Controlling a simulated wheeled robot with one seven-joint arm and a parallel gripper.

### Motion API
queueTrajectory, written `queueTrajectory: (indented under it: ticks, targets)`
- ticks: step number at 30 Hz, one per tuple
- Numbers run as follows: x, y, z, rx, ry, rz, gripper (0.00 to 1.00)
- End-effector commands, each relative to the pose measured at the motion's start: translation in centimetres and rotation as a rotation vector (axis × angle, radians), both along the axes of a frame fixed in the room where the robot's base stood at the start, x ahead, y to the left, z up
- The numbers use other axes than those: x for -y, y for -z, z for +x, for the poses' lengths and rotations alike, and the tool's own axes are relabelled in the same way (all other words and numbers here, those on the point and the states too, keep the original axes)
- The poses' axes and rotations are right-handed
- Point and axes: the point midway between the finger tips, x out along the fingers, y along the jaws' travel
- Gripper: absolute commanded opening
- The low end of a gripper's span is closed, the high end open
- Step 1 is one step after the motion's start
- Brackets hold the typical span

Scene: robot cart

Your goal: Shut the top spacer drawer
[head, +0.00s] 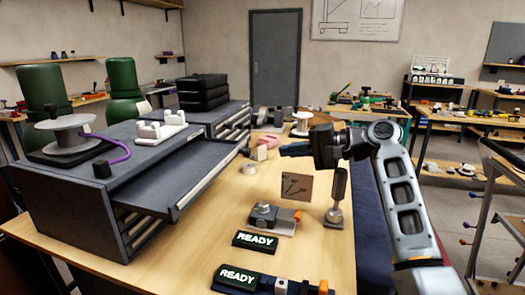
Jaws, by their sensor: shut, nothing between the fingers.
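The top drawer (178,168) of the dark grey cabinet (75,205) is pulled out to the right over the wooden bench. Its inside is dark and looks empty. Its front edge (210,185) faces right, toward the middle of the bench. Below it, the other drawer fronts (140,228) look flush with the cabinet. My gripper (321,160) is at the end of my arm, right of the drawer and clear of it, above the bench. It is shut and holds nothing. Its fingertips are small and dark in this view.
A spool (68,135) with a purple cable and a white fixture (160,127) sit on the cabinet top. On the bench stand two READY signs (255,240), a small clamp block (265,213) and an upright post (338,195). Bare bench lies just right of the drawer.

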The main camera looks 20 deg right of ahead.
Motion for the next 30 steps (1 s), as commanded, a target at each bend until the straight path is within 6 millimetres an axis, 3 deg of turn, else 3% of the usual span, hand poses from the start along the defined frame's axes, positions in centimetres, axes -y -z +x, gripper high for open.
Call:
queueTrajectory:
  ticks: [6, 12, 30]
  targets:
    - [-3.2, 0.9, 2.7, -0.001, -0.003, 0.000, 0.00]
    - [-5.0, 1.6, 4.3, 0.000, -0.002, 0.000, 0.00]
    - [-6.2, 2.0, 5.3, 0.000, -0.002, 0.000, 0.00]
